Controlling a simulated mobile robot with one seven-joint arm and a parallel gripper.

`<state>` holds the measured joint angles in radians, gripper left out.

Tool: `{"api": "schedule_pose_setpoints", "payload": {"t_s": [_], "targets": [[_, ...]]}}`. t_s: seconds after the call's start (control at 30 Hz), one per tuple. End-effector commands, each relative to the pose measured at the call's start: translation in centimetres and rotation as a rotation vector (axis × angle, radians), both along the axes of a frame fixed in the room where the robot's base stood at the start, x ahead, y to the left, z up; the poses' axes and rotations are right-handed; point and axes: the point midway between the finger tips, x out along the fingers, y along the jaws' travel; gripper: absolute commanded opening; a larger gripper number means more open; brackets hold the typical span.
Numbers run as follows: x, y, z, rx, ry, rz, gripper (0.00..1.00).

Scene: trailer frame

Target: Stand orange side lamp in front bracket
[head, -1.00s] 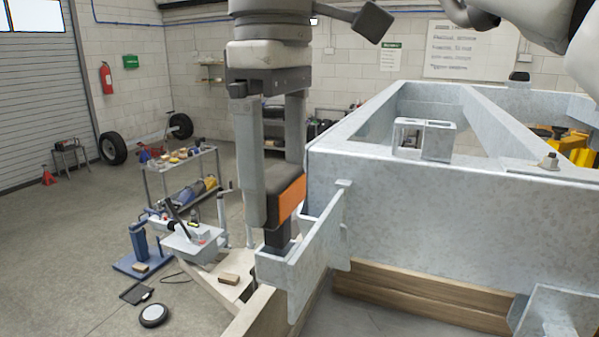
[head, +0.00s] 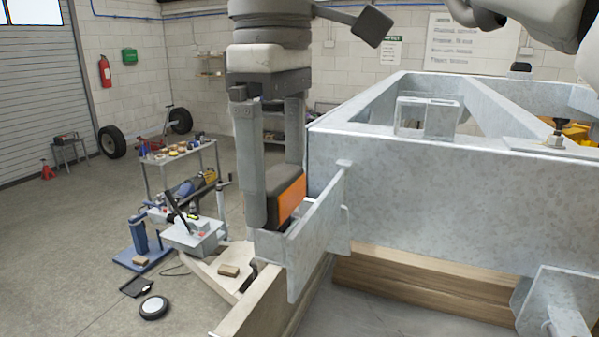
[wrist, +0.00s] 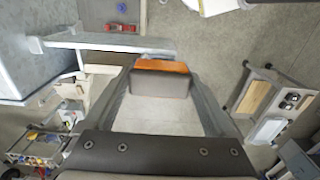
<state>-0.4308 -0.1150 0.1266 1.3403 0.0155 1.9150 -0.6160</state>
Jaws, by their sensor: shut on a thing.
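The orange side lamp (head: 291,199) has an orange lens and a dark housing. My gripper (head: 275,203) points down and is shut on it, one finger on each side. The lamp is upright at the front bracket (head: 318,228), a grey metal plate fixed to the near left corner of the trailer frame. The lamp's lower end is hidden behind the bracket's plate, so I cannot tell if it is seated. In the wrist view the orange lamp (wrist: 161,66) sits between the fingers, with the bracket's pale metal strip (wrist: 105,42) beside it.
The galvanised trailer frame (head: 420,190) fills the right, with a second bracket (head: 556,312) at lower right. A timber beam (head: 425,290) lies under the frame. A tool cart (head: 180,160) and a blue stand (head: 140,245) are at left. Open floor lies farther left.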

Motion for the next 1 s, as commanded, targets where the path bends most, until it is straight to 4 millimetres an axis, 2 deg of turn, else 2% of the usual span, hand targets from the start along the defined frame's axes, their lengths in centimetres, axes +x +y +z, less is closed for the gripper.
{"api": "schedule_pose_setpoints", "payload": {"t_s": [0.3,0.33,0.37,0.6,0.73,1.0], "targets": [[0.0,0.0,-1.1,0.001,0.0,0.0,0.24],[0.0,0.0,-1.0,0.001,-0.001,0.0,0.93],[0.0,0.0,-0.9,0.001,-0.001,0.0,0.98],[0.0,0.0,-0.9,0.0,0.0,0.0,1.0],[0.0,0.0,-0.2,0.0,0.0,0.0,1.0],[0.0,0.0,3.8,0.0,0.0,0.001,1.0]]}}
